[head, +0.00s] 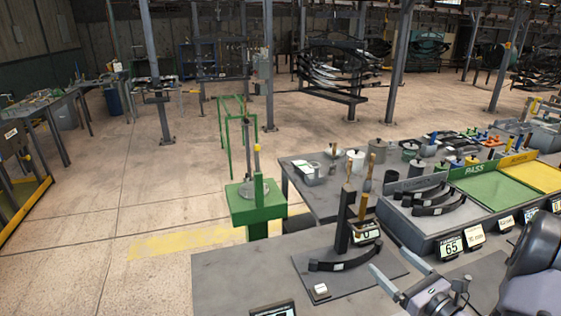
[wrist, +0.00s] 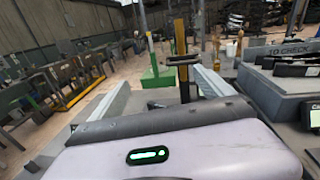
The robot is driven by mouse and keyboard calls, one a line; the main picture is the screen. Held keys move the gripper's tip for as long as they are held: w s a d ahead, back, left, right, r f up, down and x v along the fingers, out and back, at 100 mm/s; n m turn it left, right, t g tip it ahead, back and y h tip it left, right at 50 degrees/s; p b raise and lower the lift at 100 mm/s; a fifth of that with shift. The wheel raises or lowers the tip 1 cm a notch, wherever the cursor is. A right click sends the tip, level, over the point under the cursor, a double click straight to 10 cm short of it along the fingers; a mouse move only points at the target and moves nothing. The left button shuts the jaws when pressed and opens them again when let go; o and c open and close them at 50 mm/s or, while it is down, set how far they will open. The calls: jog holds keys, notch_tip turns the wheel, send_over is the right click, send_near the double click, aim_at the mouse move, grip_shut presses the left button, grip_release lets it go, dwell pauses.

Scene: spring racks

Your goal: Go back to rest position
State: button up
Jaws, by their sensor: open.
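My gripper (head: 391,260) is open and empty at the lower right of the head view, above the front of the grey table. In the wrist view its two pale fingers stand apart (wrist: 160,77), with nothing between them close up. To its left, a black curved leaf spring (head: 345,264) with a white label lies on the dark base plate (head: 386,273) of a measuring stand. The stand has a dark upright post (head: 344,222) and a small display (head: 367,233). My gripper is apart from the spring.
A grey tray (head: 398,212) holding several black springs stands behind right, beside a green PASS tray (head: 493,193) and a yellow tray (head: 538,174). Number cards line the front. A green press stand (head: 250,209) stands on the floor behind left. Open floor lies left.

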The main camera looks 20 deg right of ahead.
jog(key=w+a+r+n+g+y+b, duration=0.1)
jog(key=a+r+n+g+y, duration=0.2)
jog(key=a, duration=0.4)
jog(key=w+a+r+n+g+y+b, duration=0.1)
jog(key=a+n+y, duration=0.2)
jog(key=a+n, duration=0.35)
jog(key=s+a+r+n+g+y+b, duration=0.1)
jog(key=s+a+n+g, duration=0.25)
jog(key=a, duration=0.35)
jog(key=s+a+n+g+b, duration=0.15)
jog(key=a+g, duration=0.25)
jog(key=a, duration=0.4)
jog(key=s+a+n+h+b, duration=0.3)
jog(key=s+n+h, duration=0.5)
jog(key=s+n, duration=0.6)
jog(key=shift+s+a+b, duration=0.3)
jog(key=shift+a+b, duration=0.05)
jog(key=shift+a, duration=0.35)
